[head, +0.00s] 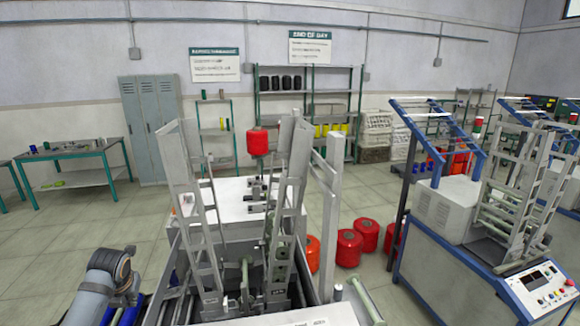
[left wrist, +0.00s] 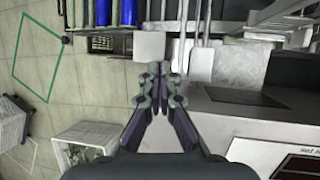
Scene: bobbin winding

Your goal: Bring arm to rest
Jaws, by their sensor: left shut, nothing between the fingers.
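In the left wrist view my left gripper (left wrist: 161,92) is shut and empty, its two fingers drawn together. A pale square plate (left wrist: 150,46) shows just past the fingertips; whether they touch it I cannot tell. In the head view my left arm comes in at the lower left, beside the grey winding machine (head: 205,255); its fingers are hard to make out there. My right gripper is in neither view.
A machine with a control panel (head: 540,285) stands at the right. The left wrist view shows blue cylinders (left wrist: 127,12), a black crate (left wrist: 115,43) and a white basket (left wrist: 85,148).

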